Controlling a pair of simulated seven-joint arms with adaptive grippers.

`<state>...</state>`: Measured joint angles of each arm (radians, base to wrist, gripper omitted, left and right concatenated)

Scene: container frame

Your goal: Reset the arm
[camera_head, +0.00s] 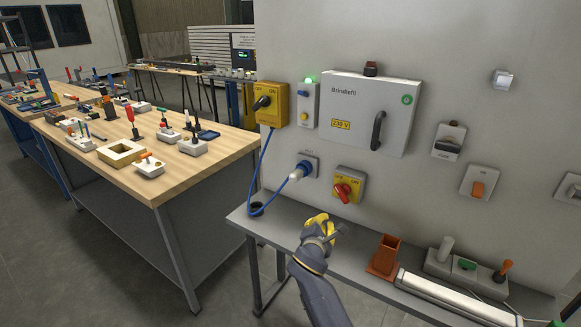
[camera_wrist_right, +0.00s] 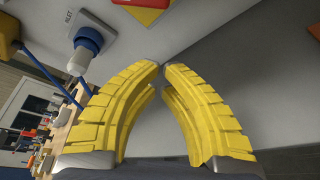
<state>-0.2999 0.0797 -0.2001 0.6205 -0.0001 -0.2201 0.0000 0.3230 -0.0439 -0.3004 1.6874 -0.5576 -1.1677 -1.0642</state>
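My right gripper (camera_head: 328,230), with yellow fingers on a dark grey arm, is above the narrow grey shelf (camera_head: 350,262) in front of the wall panel (camera_head: 440,105). In the right wrist view its two curved yellow fingers (camera_wrist_right: 163,69) meet or nearly meet at the tips, with nothing seen between them. A blue inlet with a white plug (camera_head: 301,170) and a yellow box with a red rotary switch (camera_head: 347,187) are on the panel above the gripper. The inlet and plug (camera_wrist_right: 84,48) also show at upper left in the right wrist view. My left gripper is not in view.
An orange-brown holder (camera_head: 384,256) and a grey block with levers (camera_head: 465,270) stand on the shelf, right of my gripper. A blue cable (camera_head: 262,165) hangs at the left. A grey cabinet (camera_head: 371,105) is mounted above. A wooden workbench (camera_head: 205,155) with several fixtures stands left.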

